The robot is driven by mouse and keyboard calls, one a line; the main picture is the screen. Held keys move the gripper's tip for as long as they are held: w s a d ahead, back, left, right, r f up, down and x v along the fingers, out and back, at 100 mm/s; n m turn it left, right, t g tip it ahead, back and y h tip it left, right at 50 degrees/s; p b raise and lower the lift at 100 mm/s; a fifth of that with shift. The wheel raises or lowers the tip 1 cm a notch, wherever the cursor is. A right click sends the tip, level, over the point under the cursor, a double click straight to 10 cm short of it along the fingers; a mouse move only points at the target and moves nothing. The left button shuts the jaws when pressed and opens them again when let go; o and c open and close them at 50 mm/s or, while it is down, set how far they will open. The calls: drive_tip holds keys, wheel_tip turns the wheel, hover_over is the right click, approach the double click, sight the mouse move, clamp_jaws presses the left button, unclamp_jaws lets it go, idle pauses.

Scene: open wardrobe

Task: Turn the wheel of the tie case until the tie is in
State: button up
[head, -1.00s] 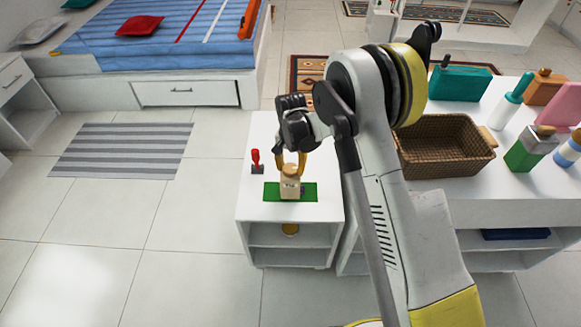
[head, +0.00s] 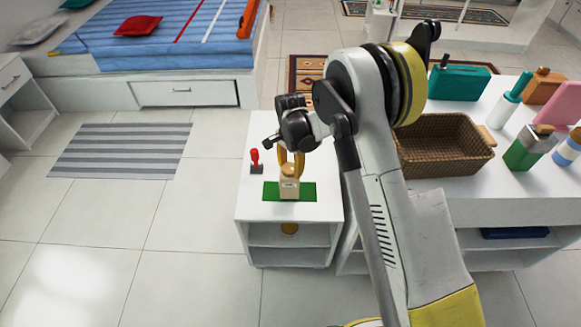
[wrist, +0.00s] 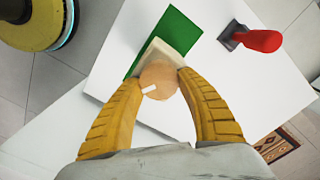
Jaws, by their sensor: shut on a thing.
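The tie case is a small beige block (head: 289,188) on a green mat (head: 308,192) on the white cabinet. Its round wooden wheel (wrist: 158,80) is on top, with a small white mark on it. My gripper (head: 290,170) reaches down over the case from above. In the wrist view my gripper (wrist: 164,82) has its two yellow fingers shut on the wheel, one on each side. The case (wrist: 165,52) is partly hidden under the wheel. I cannot make out a tie in either current view.
A red-handled stamp (head: 255,161) stands left of the mat, close to my gripper. A wicker basket (head: 443,171) and several bottles and boxes are on the white counter at right. The cabinet top in front of the mat is clear.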

sight(290, 167)
drive_tip(key=o, duration=1.2)
wheel_tip(290, 167, up, 12)
